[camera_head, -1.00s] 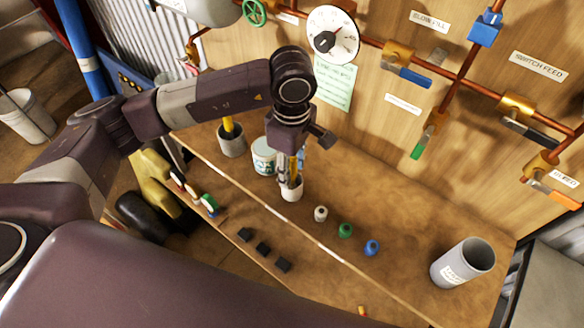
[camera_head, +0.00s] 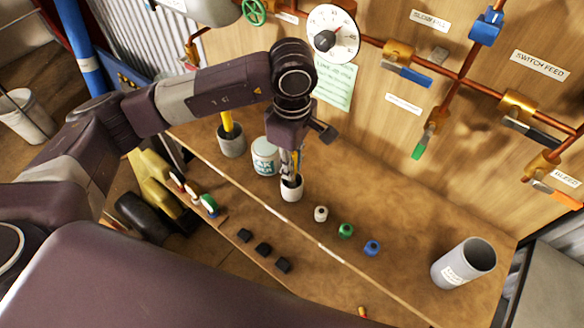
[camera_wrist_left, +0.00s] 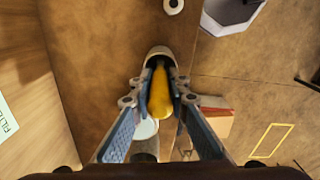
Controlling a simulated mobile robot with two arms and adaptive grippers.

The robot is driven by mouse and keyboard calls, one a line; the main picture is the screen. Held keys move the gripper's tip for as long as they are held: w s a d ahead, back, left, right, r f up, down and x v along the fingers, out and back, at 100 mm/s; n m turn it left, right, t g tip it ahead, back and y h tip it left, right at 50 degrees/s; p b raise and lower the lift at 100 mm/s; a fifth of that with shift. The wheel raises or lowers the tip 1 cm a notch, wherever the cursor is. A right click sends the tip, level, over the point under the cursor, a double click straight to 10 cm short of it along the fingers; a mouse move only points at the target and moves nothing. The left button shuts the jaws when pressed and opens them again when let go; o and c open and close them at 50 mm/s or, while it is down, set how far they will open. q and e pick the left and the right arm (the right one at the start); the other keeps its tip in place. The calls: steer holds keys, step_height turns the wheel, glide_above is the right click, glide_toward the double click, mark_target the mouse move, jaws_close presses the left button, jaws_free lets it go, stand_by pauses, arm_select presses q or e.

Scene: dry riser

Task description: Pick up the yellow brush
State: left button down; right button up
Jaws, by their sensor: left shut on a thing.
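My left gripper (camera_head: 291,168) points down over a small white cup (camera_head: 291,193) on the wooden bench. In the left wrist view, its fingers (camera_wrist_left: 160,98) are shut on the yellow handle of the brush (camera_wrist_left: 160,88). The brush stands in the cup, whose rim (camera_wrist_left: 160,51) shows around the handle. The brush's lower end is hidden inside the cup. In the head view the fingers mostly cover the brush. My right gripper is not in view.
A grey pot (camera_head: 231,144) with another yellow handle and a white labelled tin (camera_head: 265,159) stand left of the cup. Small white, green (camera_head: 346,230) and blue bottles stand to the right, then a grey cylinder (camera_head: 464,263). Pipes and valves cover the back panel.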

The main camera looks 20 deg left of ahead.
arm_select(q)
step_height(320, 180, up, 10)
steer(key=b, duration=0.2)
steer(key=shift+w+f+b, duration=0.1)
steer(key=shift+b, duration=0.2)
step_height(320, 180, up, 9)
steer(key=shift+f, duration=0.1)
stand_by(1.4)
